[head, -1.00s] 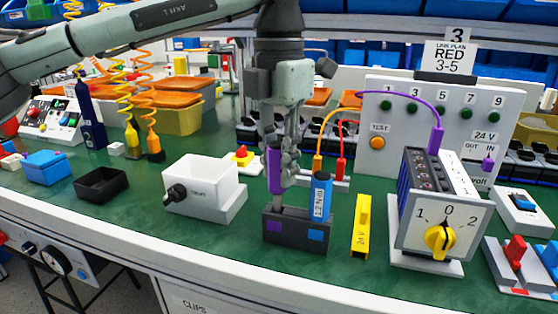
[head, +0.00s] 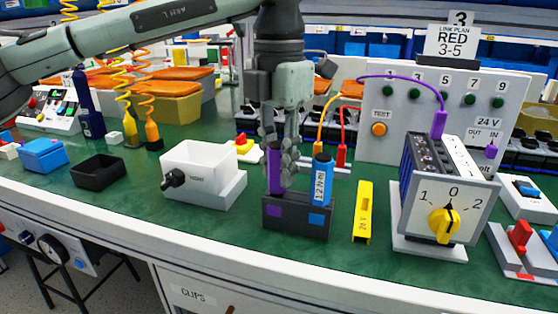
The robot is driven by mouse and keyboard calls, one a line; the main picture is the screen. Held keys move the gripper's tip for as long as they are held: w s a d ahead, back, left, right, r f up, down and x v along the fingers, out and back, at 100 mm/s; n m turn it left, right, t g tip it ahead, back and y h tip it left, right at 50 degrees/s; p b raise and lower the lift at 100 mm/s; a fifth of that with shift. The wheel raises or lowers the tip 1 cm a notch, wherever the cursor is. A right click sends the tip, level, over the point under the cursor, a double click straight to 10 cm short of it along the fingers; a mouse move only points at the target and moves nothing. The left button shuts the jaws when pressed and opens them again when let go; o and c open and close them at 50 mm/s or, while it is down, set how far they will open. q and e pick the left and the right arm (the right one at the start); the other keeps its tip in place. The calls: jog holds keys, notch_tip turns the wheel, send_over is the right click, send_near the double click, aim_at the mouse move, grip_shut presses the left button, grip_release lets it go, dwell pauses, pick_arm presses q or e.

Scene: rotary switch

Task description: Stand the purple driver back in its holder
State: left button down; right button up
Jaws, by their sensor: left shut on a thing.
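The purple driver (head: 274,172) is upright in my left gripper (head: 281,168), which is shut on its handle. The handle's lower end is at the top of the dark holder (head: 297,230), on the side with the purple square. The driver's shaft no longer shows below the handle. My fingers cover part of the handle, so I cannot tell whether it is fully seated. A blue driver (head: 322,180) labelled 1.2 Nm stands in the holder's other place, above the blue square. My right gripper is out of view.
A white box (head: 205,178) with a black knob stands left of the holder. A yellow 24 V block (head: 363,212) and the rotary switch unit (head: 445,200) stand to the right. Orange and red plugs (head: 341,155) are just behind. Some green bench is clear in front.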

pick_arm(q)
jog(key=shift+f, duration=0.45)
jog(key=c, duration=1.2)
grip_release()
jog(key=shift+r, duration=0.1)
notch_tip(320, 180, up, 12)
jog(key=shift+f, duration=0.1)
